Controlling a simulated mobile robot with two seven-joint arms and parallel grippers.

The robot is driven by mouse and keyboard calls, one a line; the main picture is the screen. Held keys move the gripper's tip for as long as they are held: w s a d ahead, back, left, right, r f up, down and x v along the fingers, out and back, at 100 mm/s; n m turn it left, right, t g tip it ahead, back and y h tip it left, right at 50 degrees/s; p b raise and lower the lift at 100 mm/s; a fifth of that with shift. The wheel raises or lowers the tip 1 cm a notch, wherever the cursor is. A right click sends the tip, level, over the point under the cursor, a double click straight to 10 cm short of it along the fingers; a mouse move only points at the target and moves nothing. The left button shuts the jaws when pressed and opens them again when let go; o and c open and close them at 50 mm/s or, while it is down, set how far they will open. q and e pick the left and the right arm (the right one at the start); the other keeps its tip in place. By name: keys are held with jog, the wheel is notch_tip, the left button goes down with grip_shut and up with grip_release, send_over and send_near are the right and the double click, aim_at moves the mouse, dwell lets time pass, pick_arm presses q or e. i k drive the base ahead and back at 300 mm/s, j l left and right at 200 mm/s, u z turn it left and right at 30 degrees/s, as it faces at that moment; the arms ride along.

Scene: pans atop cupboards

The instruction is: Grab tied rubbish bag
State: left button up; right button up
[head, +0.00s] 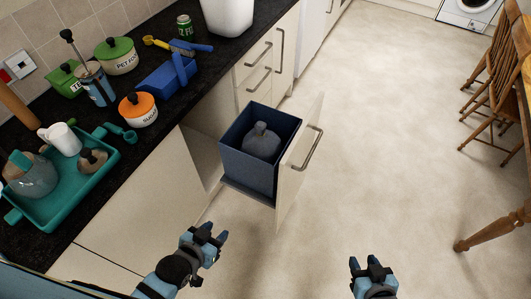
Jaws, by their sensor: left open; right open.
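The tied rubbish bag (262,142) is dark grey with a knotted top. It sits inside a dark blue square bin (246,172) in a pulled-out cupboard drawer. The bag's lower part is hidden by the bin walls. My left gripper (215,234) is open and empty, in front of the bin and below it in the picture. My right gripper (368,264) is open and empty over the floor, to the right of and nearer than the bin. Neither gripper touches the bag or bin.
The open drawer front (299,165) with its handle stands just right of the bin. The dark counter (150,150) on the left holds a teal tray (75,193), pots and a blue box. Wooden chairs (497,85) and a table leg (490,228) are at right. The middle floor is clear.

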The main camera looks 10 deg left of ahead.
aim_at(263, 144)
jog(key=u, duration=0.45)
jog(key=l+u, duration=0.15)
jog(key=u, duration=0.25)
jog(key=l+u, duration=0.1)
jog(key=u, duration=0.35)
jog(key=l+u, duration=0.4)
jog(key=k+l+u, duration=0.1)
jog(key=l+u, duration=0.3)
jog(key=l, duration=0.2)
jog(key=k+l, duration=0.1)
jog(key=l, duration=0.25)
jog(key=l+u, duration=0.1)
jog(key=l, duration=0.2)
jog(key=k+l, duration=0.15)
jog(key=l, duration=0.2)
jog(key=i, duration=0.45)
